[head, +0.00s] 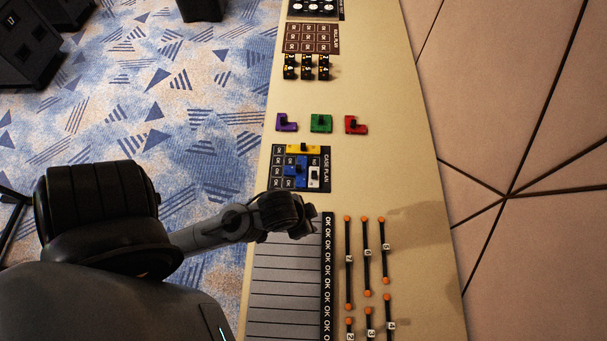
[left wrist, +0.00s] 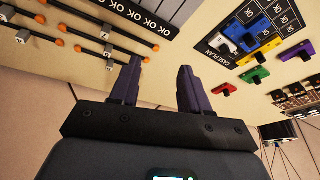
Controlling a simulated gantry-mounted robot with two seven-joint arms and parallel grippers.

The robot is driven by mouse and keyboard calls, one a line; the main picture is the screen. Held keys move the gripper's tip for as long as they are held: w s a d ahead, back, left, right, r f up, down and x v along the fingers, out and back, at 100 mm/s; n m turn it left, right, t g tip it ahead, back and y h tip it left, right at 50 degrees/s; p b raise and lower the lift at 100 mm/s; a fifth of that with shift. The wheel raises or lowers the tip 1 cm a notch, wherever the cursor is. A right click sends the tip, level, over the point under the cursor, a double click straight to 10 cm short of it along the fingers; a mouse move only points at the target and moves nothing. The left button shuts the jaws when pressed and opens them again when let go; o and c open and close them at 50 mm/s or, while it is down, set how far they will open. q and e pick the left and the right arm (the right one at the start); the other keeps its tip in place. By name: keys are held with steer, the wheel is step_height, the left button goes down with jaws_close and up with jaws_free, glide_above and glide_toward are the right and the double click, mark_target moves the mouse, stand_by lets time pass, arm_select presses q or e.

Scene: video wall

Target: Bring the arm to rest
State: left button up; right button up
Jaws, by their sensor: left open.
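My left gripper (head: 303,228) is above the table, between the case plan board and the striped board with the OK column. In the left wrist view its two dark fingers (left wrist: 158,85) stand apart with nothing between them. The tan table (head: 390,160) runs from top to bottom of the head view. My right gripper is not in view.
The case plan board (head: 277,166) holds yellow, blue and white pieces. Purple (head: 286,123), green (head: 321,123) and red (head: 355,125) pieces lie above it. Numbered black rods (head: 366,250) with orange ends lie right of the striped board (head: 285,290). The table's right side is clear.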

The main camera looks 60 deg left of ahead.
arm_select(q)
steer(key=shift+s+d+r+g, duration=0.3)
steer(key=shift+s+r, duration=0.1)
steer(key=shift+s, duration=0.15)
